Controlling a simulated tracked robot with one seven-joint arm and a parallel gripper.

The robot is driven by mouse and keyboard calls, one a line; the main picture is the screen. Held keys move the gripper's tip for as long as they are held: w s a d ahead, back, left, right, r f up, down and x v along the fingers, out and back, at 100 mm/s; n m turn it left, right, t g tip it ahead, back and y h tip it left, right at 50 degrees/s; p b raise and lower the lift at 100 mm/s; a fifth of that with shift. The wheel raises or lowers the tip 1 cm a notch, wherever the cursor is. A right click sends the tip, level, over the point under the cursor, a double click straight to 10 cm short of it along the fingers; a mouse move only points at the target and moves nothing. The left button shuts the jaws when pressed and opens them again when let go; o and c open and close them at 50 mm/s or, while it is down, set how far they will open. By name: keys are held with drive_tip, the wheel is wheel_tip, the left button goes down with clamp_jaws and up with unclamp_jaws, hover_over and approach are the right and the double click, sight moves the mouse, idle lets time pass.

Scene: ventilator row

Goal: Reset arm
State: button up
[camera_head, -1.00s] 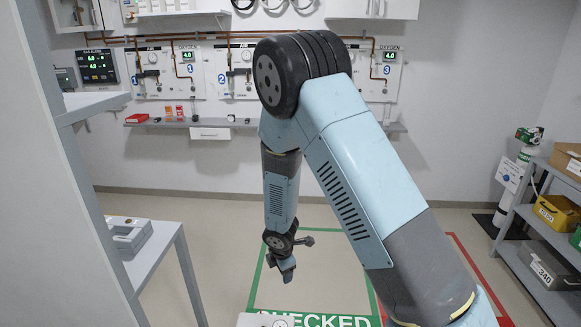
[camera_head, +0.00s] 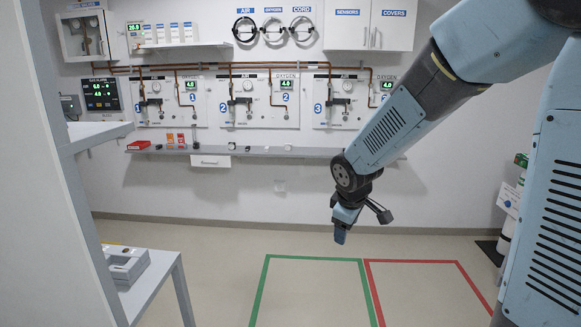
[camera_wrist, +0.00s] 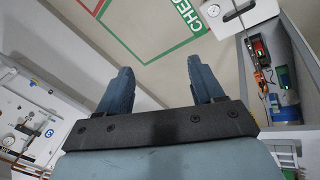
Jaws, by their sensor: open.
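My gripper (camera_head: 340,228) hangs from my bent arm in the head view, pointing down. It is in the air in front of the wall panels, above the floor near where the green and red outlines meet. In the wrist view my gripper (camera_wrist: 164,88) shows two blue fingers spread apart with nothing between them. Part of my arm fills the right side of the head view and hides what is behind it.
A wall shelf (camera_head: 260,151) with small items runs below the gas panels (camera_head: 257,101). A white table (camera_head: 150,283) with a grey device (camera_head: 124,264) stands at left. A green outline (camera_head: 312,258) and a red outline (camera_head: 412,261) mark clear floor.

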drive_tip(key=s+d+r+m, duration=0.3)
drive_tip(key=s+r, duration=0.1)
drive_tip(key=s, duration=0.3)
drive_tip(key=s+d+r+m, duration=0.3)
drive_tip(key=s+r+m, duration=0.1)
drive_tip(key=s, duration=0.3)
drive_tip(key=s+d+r+m+t, duration=0.1)
drive_tip(key=s+d+r+m, duration=0.2)
drive_tip(key=s+r, duration=0.3)
drive_tip(key=shift+s+r+m+y, duration=0.25)
drive_tip(key=shift+s+m, duration=0.35)
drive_tip(key=shift+s, duration=0.45)
drive_tip(key=shift+d, duration=0.1)
